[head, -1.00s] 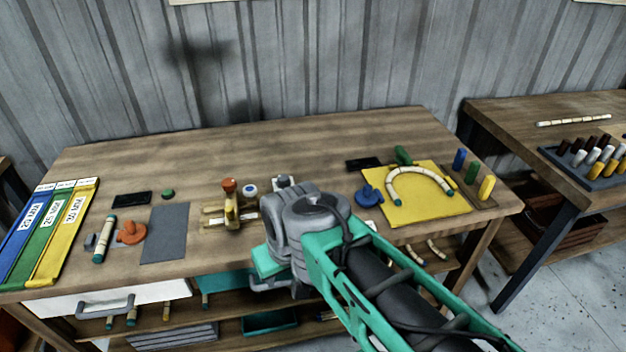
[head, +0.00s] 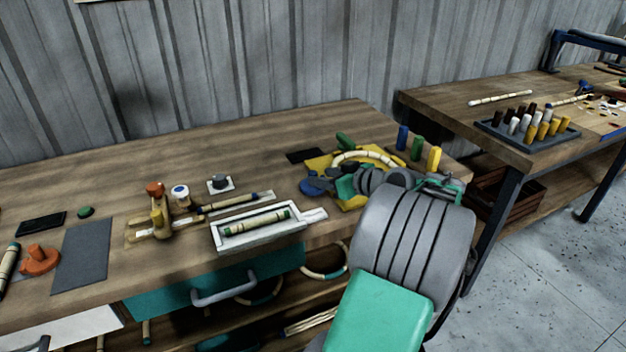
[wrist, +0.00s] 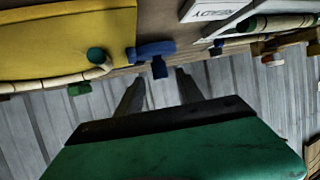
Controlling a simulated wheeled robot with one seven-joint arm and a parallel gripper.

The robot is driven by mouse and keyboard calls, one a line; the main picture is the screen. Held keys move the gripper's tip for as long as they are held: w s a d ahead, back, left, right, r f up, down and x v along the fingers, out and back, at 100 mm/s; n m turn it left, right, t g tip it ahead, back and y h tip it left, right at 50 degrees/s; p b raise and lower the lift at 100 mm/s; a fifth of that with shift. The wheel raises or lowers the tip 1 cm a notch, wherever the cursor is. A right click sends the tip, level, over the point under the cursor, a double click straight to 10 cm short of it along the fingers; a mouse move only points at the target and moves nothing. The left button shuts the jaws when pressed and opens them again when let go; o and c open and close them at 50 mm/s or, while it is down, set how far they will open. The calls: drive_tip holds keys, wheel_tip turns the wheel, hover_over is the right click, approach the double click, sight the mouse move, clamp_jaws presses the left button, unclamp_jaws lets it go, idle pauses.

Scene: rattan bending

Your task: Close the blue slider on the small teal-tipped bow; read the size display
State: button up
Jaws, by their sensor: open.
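The pale, curved bow (head: 365,157) lies on the yellow mat (head: 318,163) at the right of the bench. In the wrist view one teal tip of the bow (wrist: 95,55) shows on the yellow mat (wrist: 60,35). The blue slider (head: 311,187) is at the mat's left edge; it also shows in the wrist view (wrist: 155,52). My gripper (wrist: 159,77) is open and empty, its two fingers pointing towards the blue slider with a visible gap. In the head view my wrist hides part of the mat and bow. A dark, flat panel (head: 305,156) lies behind the mat; no reading is legible.
Blue, green and yellow pegs (head: 418,147) stand behind my arm. A white tray (head: 262,245) with a straight rattan piece lies left of the mat. A brass-coloured jig (head: 160,230) and an orange slider (head: 40,260) are further left.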

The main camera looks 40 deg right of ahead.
drive_tip(key=x, duration=0.5)
drive_tip(key=shift+w, duration=0.1)
clamp_jaws()
